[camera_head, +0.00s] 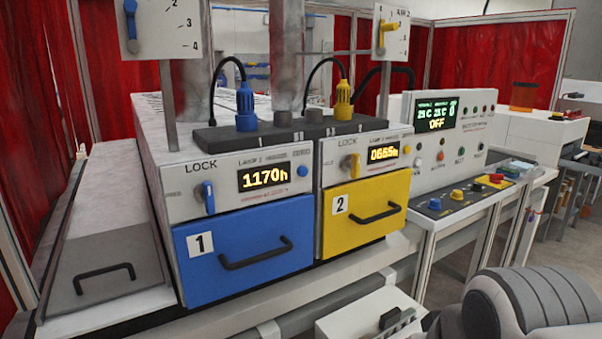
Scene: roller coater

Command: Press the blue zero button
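A small blue round button (302,171) sits on the white front panel of unit 1, right of the display (264,177) that reads 1170h. The small print above the button is too blurred to read. Another blue button (434,204) is on the low control panel to the right. What looks like part of my gripper (398,322) shows at the bottom edge, below and in front of the drawers, well apart from both buttons. Its fingers are not clear, and I cannot tell whether it is open or shut.
Below the panel are a blue drawer (244,254) and a yellow drawer (367,212), with protruding black handles. A blue lock lever (208,197) stands left of the display. A yellow lock lever (354,165) is on unit 2. The space before the blue button looks clear.

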